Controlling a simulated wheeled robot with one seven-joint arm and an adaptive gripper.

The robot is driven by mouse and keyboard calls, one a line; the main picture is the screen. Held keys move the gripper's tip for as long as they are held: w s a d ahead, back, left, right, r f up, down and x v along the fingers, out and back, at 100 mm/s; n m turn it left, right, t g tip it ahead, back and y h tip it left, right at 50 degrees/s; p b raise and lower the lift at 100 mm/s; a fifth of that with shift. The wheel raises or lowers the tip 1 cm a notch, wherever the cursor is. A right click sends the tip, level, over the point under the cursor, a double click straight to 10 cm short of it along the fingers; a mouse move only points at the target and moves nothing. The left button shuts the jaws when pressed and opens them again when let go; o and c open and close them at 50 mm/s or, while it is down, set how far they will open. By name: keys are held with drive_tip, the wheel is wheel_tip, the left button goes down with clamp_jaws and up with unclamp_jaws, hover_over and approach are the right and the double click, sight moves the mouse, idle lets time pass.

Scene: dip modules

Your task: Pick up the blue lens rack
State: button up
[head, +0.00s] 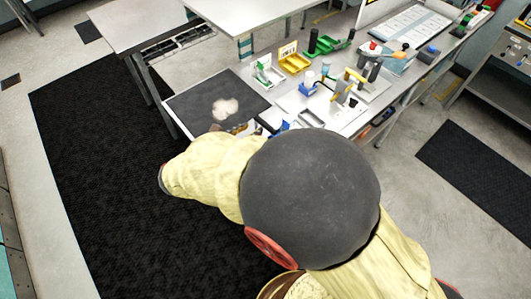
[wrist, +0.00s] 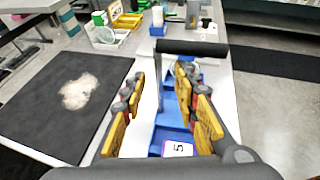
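The blue lens rack (wrist: 172,138) lies on the pale table top in the wrist view. It carries a white label with a purple edge and the number 5. My gripper (wrist: 158,85) is open, its two yellow-padded fingers apart. The rack lies between the fingers, closer to the right one, which covers part of it. I cannot tell whether that finger touches it. In the head view only a small blue patch of what looks like this rack (head: 283,127) shows; the rest and my gripper are mostly hidden.
A dark mat (wrist: 62,100) with a pale blotch lies left of the rack. A black bar (wrist: 192,48) on a thin upright stands just beyond the fingers.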

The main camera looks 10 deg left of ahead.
sight(256, 127)
drive_tip(key=b+x, duration=0.1)
drive_tip(key=x, duration=0.3)
drive_tip(key=shift+w+f, duration=0.25)
drive_tip(key=shift+w, duration=0.1)
drive_tip(key=shift+c, duration=0.8)
clamp_jaws()
drive_tip(key=shift+r, duration=0.1)
